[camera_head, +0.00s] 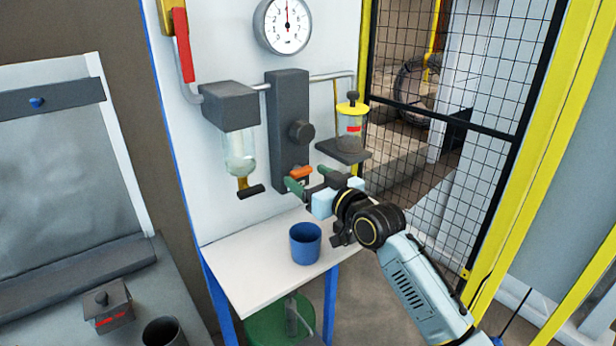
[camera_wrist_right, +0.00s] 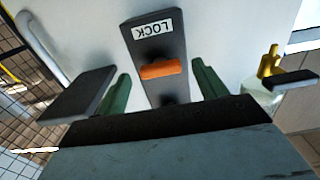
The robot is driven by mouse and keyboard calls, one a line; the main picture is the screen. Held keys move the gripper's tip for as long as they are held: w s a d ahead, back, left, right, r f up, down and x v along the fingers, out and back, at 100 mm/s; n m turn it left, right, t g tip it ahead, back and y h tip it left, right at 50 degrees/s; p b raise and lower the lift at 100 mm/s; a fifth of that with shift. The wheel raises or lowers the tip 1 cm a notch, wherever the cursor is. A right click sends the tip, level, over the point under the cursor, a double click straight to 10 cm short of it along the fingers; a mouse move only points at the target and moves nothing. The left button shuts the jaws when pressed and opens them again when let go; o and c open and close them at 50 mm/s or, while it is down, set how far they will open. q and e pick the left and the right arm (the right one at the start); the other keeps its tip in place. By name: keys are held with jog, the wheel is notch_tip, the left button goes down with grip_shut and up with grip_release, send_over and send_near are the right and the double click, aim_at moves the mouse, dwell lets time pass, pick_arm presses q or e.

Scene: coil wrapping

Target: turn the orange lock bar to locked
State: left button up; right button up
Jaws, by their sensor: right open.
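The orange lock bar (camera_head: 301,172) is low on a dark upright panel (camera_head: 287,120) fixed to the white board. In the right wrist view the orange lock bar (camera_wrist_right: 160,69) lies roughly crosswise on the panel, below a LOCK label (camera_wrist_right: 153,30) that appears upside down. My right gripper (camera_head: 308,179) is at the bar, with its green fingers apart. In the right wrist view the fingers of my right gripper (camera_wrist_right: 161,85) stand on either side of the bar with gaps, and I see no contact. My left gripper is not in view.
A grey shelf (camera_head: 343,151) with a yellow-topped jar (camera_head: 352,118) is right of the panel. A glass vessel (camera_head: 240,155) with a dark-handled tap hangs to the left. A blue cup (camera_head: 305,243) stands on the white table (camera_head: 250,280) below. A mesh fence (camera_head: 460,90) is at the right.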

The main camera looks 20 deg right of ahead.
jog(key=shift+w+a, duration=0.15)
jog(key=shift+w, duration=0.3)
jog(key=c, duration=1)
